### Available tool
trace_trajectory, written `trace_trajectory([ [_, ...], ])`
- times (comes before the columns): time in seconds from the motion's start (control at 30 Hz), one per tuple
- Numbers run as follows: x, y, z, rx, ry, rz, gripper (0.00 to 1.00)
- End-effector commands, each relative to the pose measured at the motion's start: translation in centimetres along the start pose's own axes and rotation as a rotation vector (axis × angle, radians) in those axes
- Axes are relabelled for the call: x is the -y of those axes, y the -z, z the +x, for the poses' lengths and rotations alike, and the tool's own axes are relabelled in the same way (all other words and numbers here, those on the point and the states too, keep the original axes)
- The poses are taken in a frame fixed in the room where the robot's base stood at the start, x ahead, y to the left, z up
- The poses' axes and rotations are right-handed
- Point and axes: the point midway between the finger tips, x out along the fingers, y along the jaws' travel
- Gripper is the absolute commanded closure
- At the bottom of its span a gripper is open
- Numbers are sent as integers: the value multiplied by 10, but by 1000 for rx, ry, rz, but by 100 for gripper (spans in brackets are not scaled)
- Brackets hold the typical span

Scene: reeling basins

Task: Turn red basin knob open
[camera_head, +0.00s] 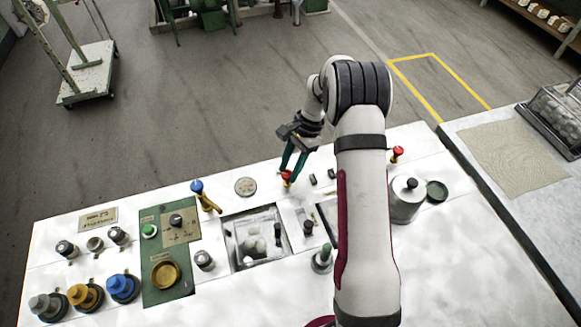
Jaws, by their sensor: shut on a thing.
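A red knob (287,175) tops a small yellow tap at the back edge of the white worktop, behind the basins. My gripper (288,170) reaches down from above, its teal fingers shut on this red knob. The fingers partly hide the knob, and I cannot tell how far it is turned. A square basin (236,262) with several white cocoons lies in front and to the left. A second basin (323,210) is largely hidden by my arm.
A blue-topped brass tap (205,199) stands left of my gripper. Another red knob (397,152) stands right of my arm, near a metal canister (404,203). A green control panel (165,285) and several knobs fill the left. The front right worktop is clear.

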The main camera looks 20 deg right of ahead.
Motion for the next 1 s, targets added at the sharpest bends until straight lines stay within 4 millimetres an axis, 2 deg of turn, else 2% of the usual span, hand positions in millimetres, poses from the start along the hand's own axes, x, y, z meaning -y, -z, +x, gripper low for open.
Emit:
trace_trajectory([
  [0.5, 3, -2, 1, 4, -138, -329, 100],
  [1.0, 3, -2, 1, 5, -173, -414, 100],
])
